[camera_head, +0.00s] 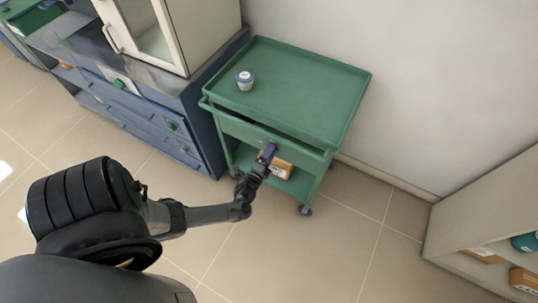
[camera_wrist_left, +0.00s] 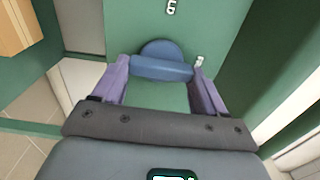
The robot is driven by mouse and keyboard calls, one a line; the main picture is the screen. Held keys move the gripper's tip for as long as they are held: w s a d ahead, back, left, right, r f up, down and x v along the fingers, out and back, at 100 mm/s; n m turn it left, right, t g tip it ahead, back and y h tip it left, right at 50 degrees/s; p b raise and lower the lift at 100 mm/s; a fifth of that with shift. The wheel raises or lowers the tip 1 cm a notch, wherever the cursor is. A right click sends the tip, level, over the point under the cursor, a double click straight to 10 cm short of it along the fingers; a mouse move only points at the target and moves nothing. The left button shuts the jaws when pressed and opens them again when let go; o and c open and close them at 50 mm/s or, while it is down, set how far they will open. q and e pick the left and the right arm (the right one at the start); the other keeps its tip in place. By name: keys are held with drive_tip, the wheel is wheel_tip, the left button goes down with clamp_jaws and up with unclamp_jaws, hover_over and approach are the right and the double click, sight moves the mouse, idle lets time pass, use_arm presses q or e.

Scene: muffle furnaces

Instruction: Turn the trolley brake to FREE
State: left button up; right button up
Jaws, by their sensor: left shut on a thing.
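The green trolley (camera_head: 300,85) stands against the wall, with its front toward me. My left gripper (camera_head: 267,152) is at the trolley's front, just below the upper tray and its drawer. In the left wrist view, its purple fingers (camera_wrist_left: 162,80) are shut on a blue knob (camera_wrist_left: 162,68), a bar with a round base on a green panel. A small white mark (camera_wrist_left: 199,61) sits just right of the knob. White lettering (camera_wrist_left: 171,7), partly cut off, is above it. In the head view the knob is hidden by the gripper. The right gripper is not in view.
A small white and blue jar (camera_head: 245,80) stands on the trolley's top tray. A cardboard box (camera_head: 280,168) lies on the lower shelf. A blue cabinet (camera_head: 205,120) stands close on the left. Shelving (camera_head: 490,215) is at the right. The floor between is clear.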

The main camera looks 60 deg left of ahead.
use_arm(q)
drive_tip(key=o, duration=1.1)
drive_tip(key=shift+c, duration=0.2)
drive_tip(key=p+v, duration=0.2)
drive_tip(key=v, duration=0.8)
drive_tip(key=shift+s+d, duration=0.2)
drive_tip(key=shift+s, duration=0.15)
